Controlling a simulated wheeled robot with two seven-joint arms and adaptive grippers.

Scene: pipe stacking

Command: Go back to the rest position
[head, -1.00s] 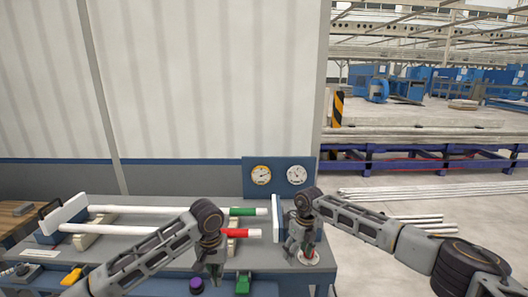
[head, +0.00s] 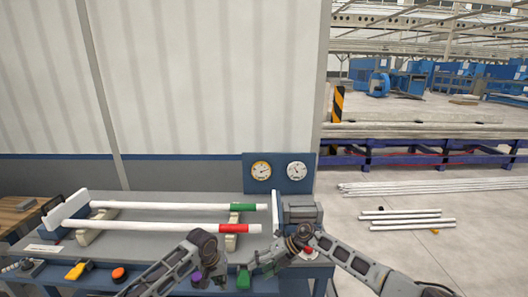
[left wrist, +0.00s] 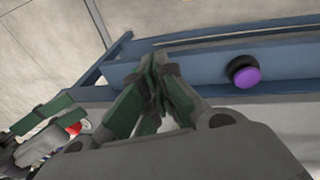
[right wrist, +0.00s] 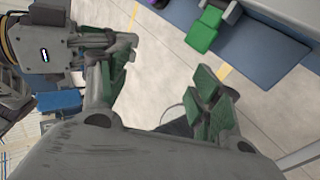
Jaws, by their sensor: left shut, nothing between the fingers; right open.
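Two white pipes lie on the workbench supports: one with a green end (head: 243,207) and, nearer me, one with a red end (head: 253,228). My left gripper (left wrist: 152,75) is shut and empty near the blue front edge of the bench; the purple button shows to its right in the left wrist view. My right gripper (right wrist: 160,75) is open and empty, with floor visible between its fingers. In the head view both arms are low at the bench front, clear of the pipes, and the fingers are hard to make out.
The bench front carries a purple button (head: 196,279), a green block (head: 243,279), an orange button (head: 119,274) and a yellow item (head: 76,271). Two gauges (head: 279,171) stand behind. Loose pipes (head: 412,219) lie on the open floor at right.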

